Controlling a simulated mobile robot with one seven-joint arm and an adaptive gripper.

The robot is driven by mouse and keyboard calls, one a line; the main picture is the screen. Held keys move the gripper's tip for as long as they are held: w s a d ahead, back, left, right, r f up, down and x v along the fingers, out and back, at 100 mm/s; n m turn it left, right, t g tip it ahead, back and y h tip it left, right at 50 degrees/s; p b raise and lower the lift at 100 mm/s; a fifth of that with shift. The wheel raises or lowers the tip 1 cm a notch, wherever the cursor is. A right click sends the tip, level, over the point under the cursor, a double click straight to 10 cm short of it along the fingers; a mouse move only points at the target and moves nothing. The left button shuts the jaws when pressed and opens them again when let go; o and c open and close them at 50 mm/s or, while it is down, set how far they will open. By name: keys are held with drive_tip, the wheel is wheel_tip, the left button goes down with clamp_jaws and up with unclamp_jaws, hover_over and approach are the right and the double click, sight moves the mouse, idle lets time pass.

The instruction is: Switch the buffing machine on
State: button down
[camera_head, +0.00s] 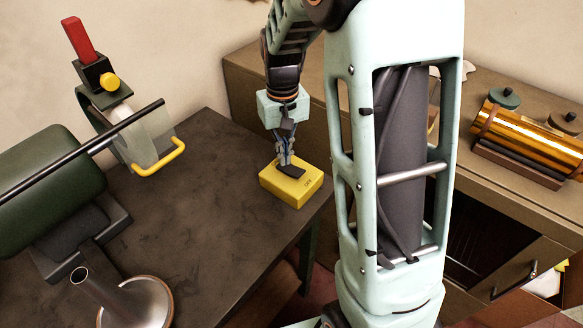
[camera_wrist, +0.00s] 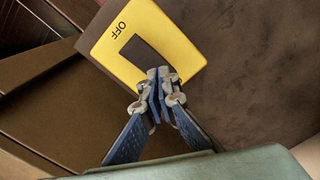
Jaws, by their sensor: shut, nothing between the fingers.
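The buffing machine (camera_head: 45,190) has a dark green motor body and a long dark shaft, at the left on the dark bench. A yellow switch box (camera_head: 268,181) sits near the bench's right edge. It carries a dark rocker (camera_head: 291,172) and the word OFF at one end. The wrist view also shows the yellow box (camera_wrist: 105,50), with OFF beside the rocker (camera_wrist: 134,47). My gripper (camera_head: 284,160) is shut and empty, pointing down at the box. In the wrist view its fingertips (camera_wrist: 158,74) are over the rocker end away from OFF; contact cannot be told.
A pale wheel guard with a yellow handle (camera_head: 165,160) and a red-handled part (camera_head: 78,40) stand left of the box. A steel tube (camera_head: 90,290) stands at the front left. A cabinet (camera_head: 500,220) with a brass roller (camera_head: 530,140) is at the right. The bench's middle is clear.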

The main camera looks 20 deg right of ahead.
drive_tip(key=shift+r+p, duration=2.1)
drive_tip(key=shift+r, duration=0.95)
